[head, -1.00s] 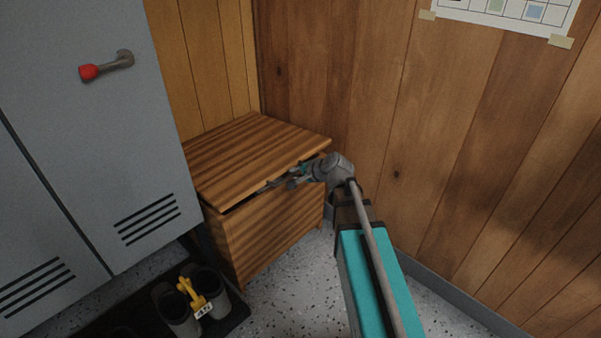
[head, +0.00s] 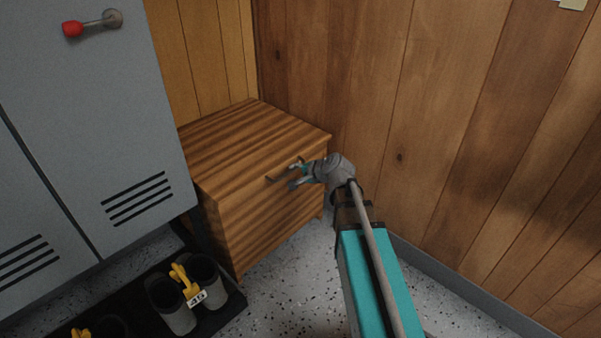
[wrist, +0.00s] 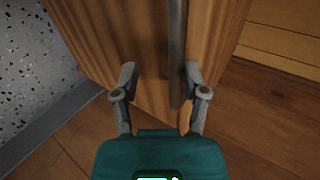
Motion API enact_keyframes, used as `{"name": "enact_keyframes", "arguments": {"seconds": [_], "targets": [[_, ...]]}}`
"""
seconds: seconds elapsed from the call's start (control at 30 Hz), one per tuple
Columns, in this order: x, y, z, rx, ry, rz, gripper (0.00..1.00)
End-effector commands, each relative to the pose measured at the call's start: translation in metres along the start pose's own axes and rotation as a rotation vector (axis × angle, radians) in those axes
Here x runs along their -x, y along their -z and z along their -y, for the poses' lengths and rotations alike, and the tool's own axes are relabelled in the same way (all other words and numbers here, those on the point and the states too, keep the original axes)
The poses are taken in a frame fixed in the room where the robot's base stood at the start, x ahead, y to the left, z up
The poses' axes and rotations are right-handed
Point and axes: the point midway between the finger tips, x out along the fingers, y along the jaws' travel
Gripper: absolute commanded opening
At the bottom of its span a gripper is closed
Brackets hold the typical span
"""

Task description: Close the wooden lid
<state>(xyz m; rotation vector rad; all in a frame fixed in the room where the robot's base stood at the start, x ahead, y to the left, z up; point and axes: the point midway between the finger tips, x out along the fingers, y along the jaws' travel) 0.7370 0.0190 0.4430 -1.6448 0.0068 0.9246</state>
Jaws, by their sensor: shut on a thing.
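The wooden lid (head: 245,140) lies flat on the wooden chest (head: 255,225) in the corner, with no gap showing along its front edge in the head view. A dark bar handle (head: 277,179) is on the lid's front. My gripper (head: 294,177) is at the right end of this handle. In the wrist view, the handle (wrist: 177,50) runs between the fingers of my gripper (wrist: 160,74), close to the right finger, and the gripper is shut on it. The far end of the handle runs out of the wrist view.
A grey locker (head: 85,130) with a red-knobbed handle (head: 90,24) stands left of the chest. Plank walls (head: 400,110) close off the back and right. Speckled floor (head: 295,270) is clear before the chest.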

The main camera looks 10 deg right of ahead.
Motion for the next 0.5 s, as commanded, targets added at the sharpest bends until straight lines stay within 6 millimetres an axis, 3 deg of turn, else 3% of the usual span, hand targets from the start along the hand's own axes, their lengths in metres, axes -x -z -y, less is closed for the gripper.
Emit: {"name": "enact_keyframes", "arguments": {"seconds": [0.23,0.27,0.3,0.5], "targets": [[-0.0002,0.0007,-0.0053,0.007,-0.016,0.0,0.0],[-0.0002,0.0007,-0.0053,0.007,-0.016,0.0,0.55],[-0.0003,0.0008,-0.0053,0.008,-0.016,0.0,0.51],[-0.0002,0.0009,-0.0045,0.008,-0.015,-0.001,0.51]]}}
